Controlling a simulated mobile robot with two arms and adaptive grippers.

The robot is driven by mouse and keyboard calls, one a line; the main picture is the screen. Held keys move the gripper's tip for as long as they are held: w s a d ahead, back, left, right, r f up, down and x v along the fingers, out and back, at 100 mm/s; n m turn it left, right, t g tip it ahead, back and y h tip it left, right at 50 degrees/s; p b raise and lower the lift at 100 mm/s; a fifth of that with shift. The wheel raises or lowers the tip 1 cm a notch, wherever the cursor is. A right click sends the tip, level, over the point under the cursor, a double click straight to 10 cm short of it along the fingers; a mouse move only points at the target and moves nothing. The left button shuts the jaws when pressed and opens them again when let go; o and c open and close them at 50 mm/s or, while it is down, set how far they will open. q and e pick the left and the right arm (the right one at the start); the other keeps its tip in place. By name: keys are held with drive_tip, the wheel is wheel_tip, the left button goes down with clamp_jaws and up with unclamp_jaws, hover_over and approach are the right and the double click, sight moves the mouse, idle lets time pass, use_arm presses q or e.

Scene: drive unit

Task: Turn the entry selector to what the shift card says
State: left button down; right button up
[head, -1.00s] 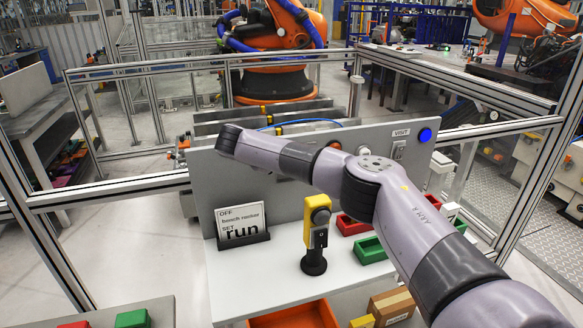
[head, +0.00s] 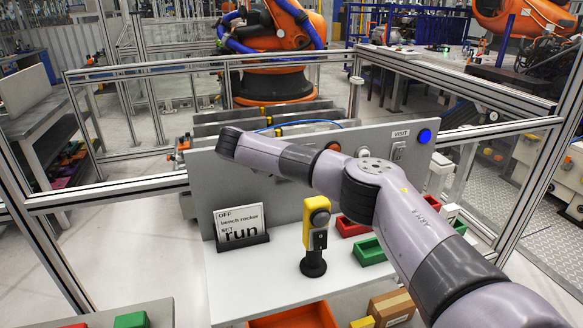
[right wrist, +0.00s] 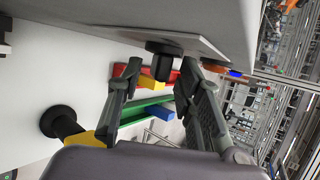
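The shift card (head: 240,224) stands in a black holder on the bench, left of centre in the head view. It reads "OFF bench rocker" and "SET run". In the right wrist view a black knob (right wrist: 162,62) sits on a light plate (right wrist: 150,37) on the panel; I cannot tell for sure that it is the entry selector. My right gripper (right wrist: 162,73) is open, with one finger on each side of the knob; contact is not clear. In the head view my right arm crosses the panel and hides its middle; the gripper is hidden. My left gripper is out of view.
The grey panel (head: 290,205) carries a "VISIT" switch (head: 398,152), a blue button (head: 425,136) and an orange-red button (head: 333,147). A yellow and black post device (head: 316,232) stands on the bench, near red (head: 350,228) and green (head: 369,252) bins.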

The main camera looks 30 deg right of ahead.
drive_tip(key=v, duration=1.2)
drive_tip(key=shift+f, duration=0.1)
